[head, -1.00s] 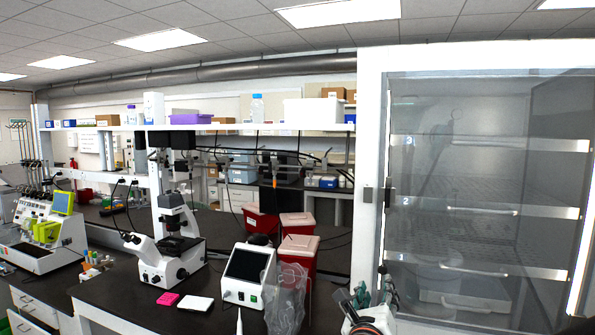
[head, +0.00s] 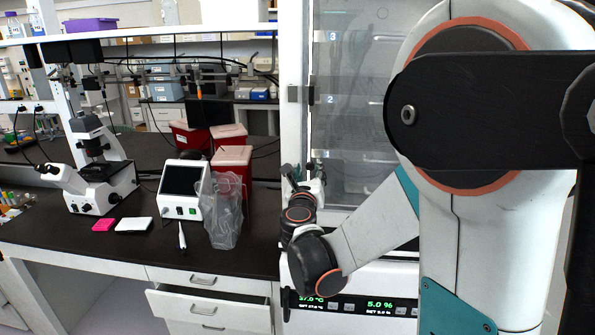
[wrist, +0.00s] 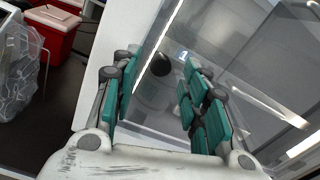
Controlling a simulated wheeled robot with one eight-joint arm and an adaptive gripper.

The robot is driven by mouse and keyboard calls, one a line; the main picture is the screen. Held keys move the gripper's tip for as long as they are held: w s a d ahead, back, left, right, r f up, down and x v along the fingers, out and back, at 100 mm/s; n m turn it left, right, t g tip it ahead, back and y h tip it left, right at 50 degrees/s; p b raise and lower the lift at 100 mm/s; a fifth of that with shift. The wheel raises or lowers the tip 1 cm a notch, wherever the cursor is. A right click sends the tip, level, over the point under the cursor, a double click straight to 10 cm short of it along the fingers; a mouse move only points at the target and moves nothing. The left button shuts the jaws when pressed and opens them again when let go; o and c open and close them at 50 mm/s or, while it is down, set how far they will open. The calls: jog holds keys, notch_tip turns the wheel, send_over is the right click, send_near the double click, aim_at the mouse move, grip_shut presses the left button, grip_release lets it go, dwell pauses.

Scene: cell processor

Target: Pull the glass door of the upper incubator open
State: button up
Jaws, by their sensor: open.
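The upper incubator's glass door (head: 347,112) is at the centre right of the head view and looks shut. Numbered shelves show through it, and my arm covers its right part. A dark latch-like fitting (head: 293,94) sits at its left edge. My gripper (head: 318,172) is low by the door's left side. In the wrist view my gripper (wrist: 158,78) is open, its teal-padded fingers apart and pointing at the glass door (wrist: 235,75). A dark round piece (wrist: 160,66) shows between the fingers. I cannot tell whether the fingers touch anything.
A black bench (head: 150,240) stands left of the incubator, with a microscope (head: 95,180), a small white device (head: 185,190) and a clear bag (head: 226,212) near the arm. A drawer (head: 205,308) under the bench stands out. A display panel (head: 350,305) is below the door.

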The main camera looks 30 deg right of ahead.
jog(key=shift+x, duration=0.8)
jog(key=shift+c, duration=0.2)
grip_shut()
